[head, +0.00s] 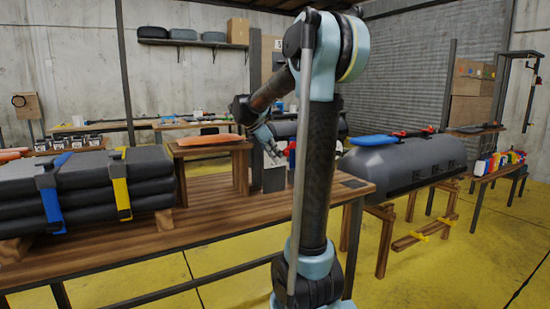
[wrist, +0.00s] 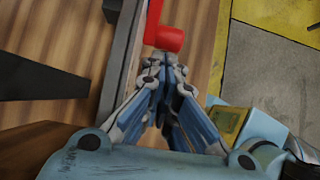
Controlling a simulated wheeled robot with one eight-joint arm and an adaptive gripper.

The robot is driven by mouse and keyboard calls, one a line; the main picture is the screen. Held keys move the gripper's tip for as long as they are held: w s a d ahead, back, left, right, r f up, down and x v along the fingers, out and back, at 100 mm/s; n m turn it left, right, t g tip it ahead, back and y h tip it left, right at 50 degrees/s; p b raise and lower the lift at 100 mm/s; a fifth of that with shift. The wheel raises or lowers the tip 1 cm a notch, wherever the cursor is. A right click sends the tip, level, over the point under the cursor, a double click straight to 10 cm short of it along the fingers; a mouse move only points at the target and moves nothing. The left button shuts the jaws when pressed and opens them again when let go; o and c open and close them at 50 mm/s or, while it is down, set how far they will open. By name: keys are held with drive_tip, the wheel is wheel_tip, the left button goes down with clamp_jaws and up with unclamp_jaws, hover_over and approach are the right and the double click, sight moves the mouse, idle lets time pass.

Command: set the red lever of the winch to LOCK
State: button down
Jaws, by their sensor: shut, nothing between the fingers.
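The red lever (wrist: 168,38) shows at the top of the wrist view, with a thick rounded end and a narrower arm running up out of the frame. My gripper (wrist: 160,62) is shut and empty, its fingertips just below the lever's end; I cannot tell whether they touch. A grey upright plate (wrist: 121,62), apparently part of the winch, stands to the left of the lever. In the head view my gripper (head: 272,152) is by the grey upright block (head: 273,178) on the bench, with a bit of red beside it. No LOCK marking is readable, so the lever's setting is unclear.
The wooden bench (head: 225,205) also carries rolled dark boats (head: 85,185) with blue and yellow straps at the left. An orange item (head: 210,140) lies on a small raised stand. A grey inflatable (head: 410,163) rests on trestles at the right. Bench space left of the block is clear.

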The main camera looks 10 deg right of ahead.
drive_tip(key=shift+r, duration=0.2)
drive_tip(key=shift+r, duration=0.65)
drive_tip(key=a+f+v, duration=0.1)
drive_tip(key=a+v, duration=0.1)
drive_tip(key=v, duration=1)
drive_tip(key=shift+s+a, duration=0.3)
drive_tip(key=shift+s, duration=0.1)
